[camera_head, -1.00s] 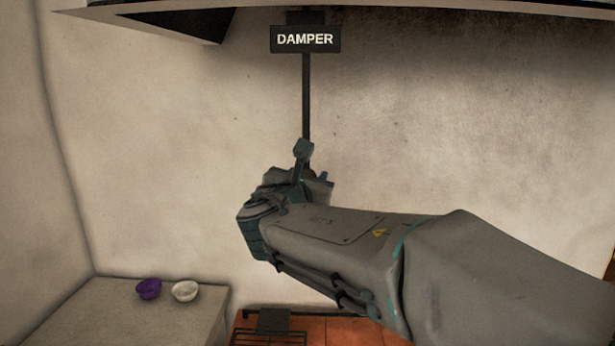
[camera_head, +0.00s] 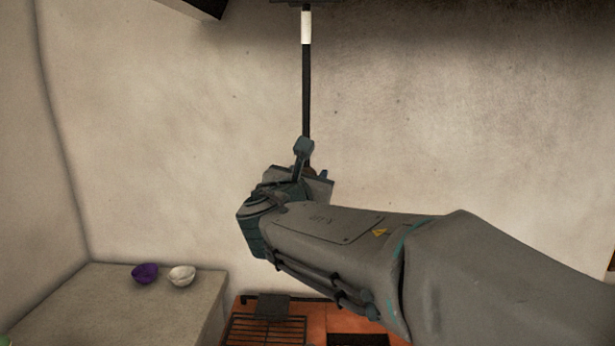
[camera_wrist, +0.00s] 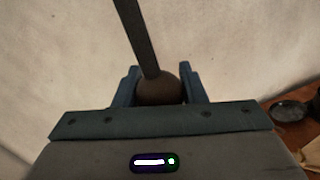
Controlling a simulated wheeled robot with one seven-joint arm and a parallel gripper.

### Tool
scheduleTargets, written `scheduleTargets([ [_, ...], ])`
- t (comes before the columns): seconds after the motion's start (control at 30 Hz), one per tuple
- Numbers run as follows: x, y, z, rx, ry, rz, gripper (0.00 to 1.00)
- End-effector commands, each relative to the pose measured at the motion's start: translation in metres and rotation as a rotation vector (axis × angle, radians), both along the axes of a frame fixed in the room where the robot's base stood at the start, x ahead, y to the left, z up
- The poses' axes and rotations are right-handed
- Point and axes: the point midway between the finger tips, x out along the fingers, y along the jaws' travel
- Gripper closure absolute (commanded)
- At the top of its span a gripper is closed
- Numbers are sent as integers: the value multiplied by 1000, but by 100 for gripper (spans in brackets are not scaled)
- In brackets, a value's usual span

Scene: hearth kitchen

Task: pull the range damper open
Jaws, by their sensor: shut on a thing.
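The damper rod (camera_head: 306,90) is a dark vertical bar that hangs in front of the pale wall, with a white band (camera_head: 306,27) near its top. In the wrist view the rod (camera_wrist: 138,35) ends in a round brown knob (camera_wrist: 158,88). My gripper (camera_wrist: 158,84) has one finger on each side of the knob and is shut on it. In the head view my gripper (camera_head: 304,174) is at the rod's lower end, and my wrist hides most of the knob. The DAMPER sign is out of the head view now.
A stone counter (camera_head: 120,310) at lower left bears a purple bowl (camera_head: 145,273) and a white bowl (camera_head: 182,275). An orange-red tiled surface with a dark grate (camera_head: 265,329) lies below my arm. The wall around the rod is clear.

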Motion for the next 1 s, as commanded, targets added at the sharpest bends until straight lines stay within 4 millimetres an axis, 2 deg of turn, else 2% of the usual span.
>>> scheduleTargets([
  [0.03,0,0,-6,-2,12,-1,100],
  [0.13,1,0,-7,-3,14,0,100],
  [0.17,1,0,-8,-3,15,0,57],
  [0.2,1,0,-8,-4,16,0,46],
  [0.23,1,0,-8,-4,15,0,41],
  [0.5,0,0,-5,-3,10,0,41],
  [0.63,-8,3,-5,0,7,2,41],
  [0.77,-30,8,-6,0,7,3,41],
  [1.0,-85,21,-6,0,8,4,41],
])
